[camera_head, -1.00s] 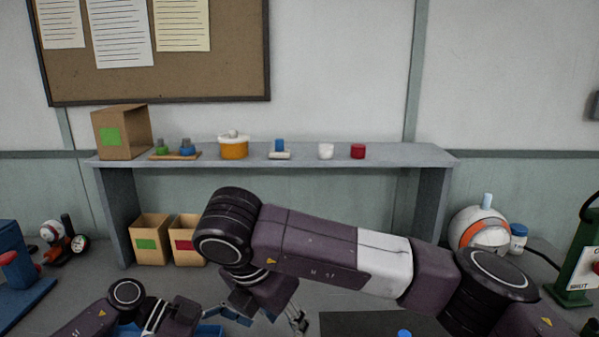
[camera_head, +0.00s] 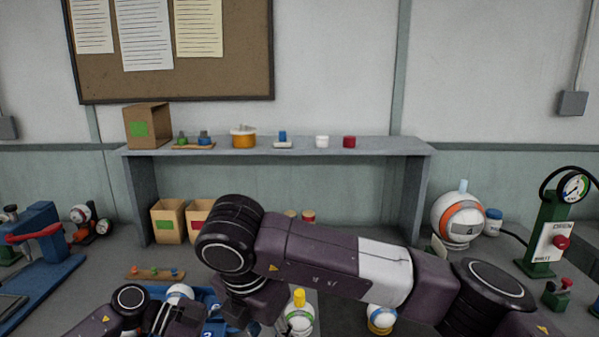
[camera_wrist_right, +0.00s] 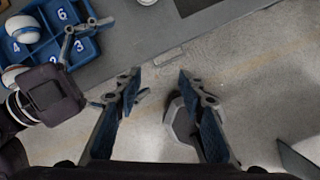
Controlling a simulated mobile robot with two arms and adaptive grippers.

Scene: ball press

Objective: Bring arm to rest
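My right arm (camera_head: 325,262) crosses the head view from the lower right, bent in front of the bench; its gripper is hidden there. In the right wrist view my right gripper (camera_wrist_right: 158,80) is open, with nothing between its fingers, over the floor beyond the bench edge. My left arm (camera_head: 112,315) comes in at the lower left of the head view, where the right arm partly hides its gripper. In the right wrist view my left gripper (camera_wrist_right: 127,58) has its fingers spread and looks empty, next to the blue numbered tray (camera_wrist_right: 88,52).
A blue press (camera_head: 40,245) stands at left and a green gauge stand (camera_head: 545,235) at right. Several balls, including an orange-banded one (camera_head: 458,218), are on the bench. A grey shelf (camera_head: 280,148) holds small parts. Two open boxes (camera_head: 167,222) stand below it.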

